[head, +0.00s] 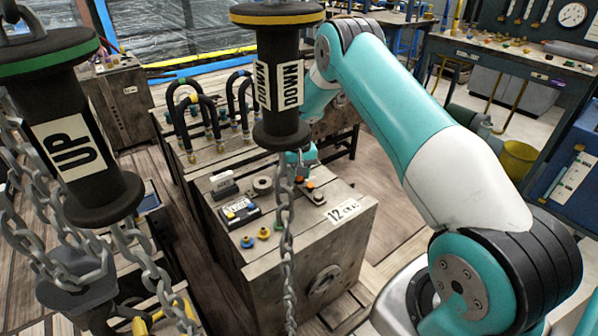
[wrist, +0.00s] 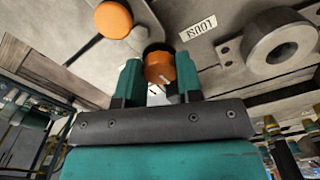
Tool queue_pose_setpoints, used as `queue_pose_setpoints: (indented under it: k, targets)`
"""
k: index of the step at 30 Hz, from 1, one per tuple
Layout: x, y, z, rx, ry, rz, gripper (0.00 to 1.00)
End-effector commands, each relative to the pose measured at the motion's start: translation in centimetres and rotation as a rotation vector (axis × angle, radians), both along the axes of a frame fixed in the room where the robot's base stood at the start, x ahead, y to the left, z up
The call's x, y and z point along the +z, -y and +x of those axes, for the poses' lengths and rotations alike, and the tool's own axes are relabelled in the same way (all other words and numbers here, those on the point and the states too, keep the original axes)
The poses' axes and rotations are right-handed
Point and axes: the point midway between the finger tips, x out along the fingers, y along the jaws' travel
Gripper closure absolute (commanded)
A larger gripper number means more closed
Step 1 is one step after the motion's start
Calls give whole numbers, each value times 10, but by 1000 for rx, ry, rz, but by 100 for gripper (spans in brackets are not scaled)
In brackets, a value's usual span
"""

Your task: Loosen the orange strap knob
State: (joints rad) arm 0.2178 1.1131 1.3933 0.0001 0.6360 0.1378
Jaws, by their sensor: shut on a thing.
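In the wrist view an orange knob (wrist: 158,67) sits between the two teal fingers of my gripper (wrist: 158,78), which is shut on it. A dark round part shows behind this knob. A second orange knob (wrist: 113,19) stands apart, up and to the left. In the head view my gripper (head: 301,157) is low over the top of a worn mould block (head: 312,247). An orange knob (head: 310,186) shows just below it. The hanging chain and black handle partly cover this area, so the grip itself is unclear there.
A black "DOWN" handle (head: 281,128) and chain (head: 287,232) hang in front of the block. An "UP" handle (head: 72,130) hangs at left. The block top also carries a grey ring (wrist: 278,43) and a small dark box (head: 240,212). Hoses (head: 197,118) stand behind.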

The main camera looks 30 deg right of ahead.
Motion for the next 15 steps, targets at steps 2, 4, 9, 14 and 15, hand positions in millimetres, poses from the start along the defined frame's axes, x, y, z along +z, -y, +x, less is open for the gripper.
queue_pose_setpoints:
  k: [2, 4, 9, 14, 15]
  targets:
    - [2, 0, 1, 74, 2, 0, 90]
    - [2, 0, 1, 140, 3, 0, 90]
    - [1, 0, 1, 301, 3, 0, 90]
    - [1, 0, 1, 454, 4, 0, 90]
    - [1, 0, 1, 491, 4, 0, 90]
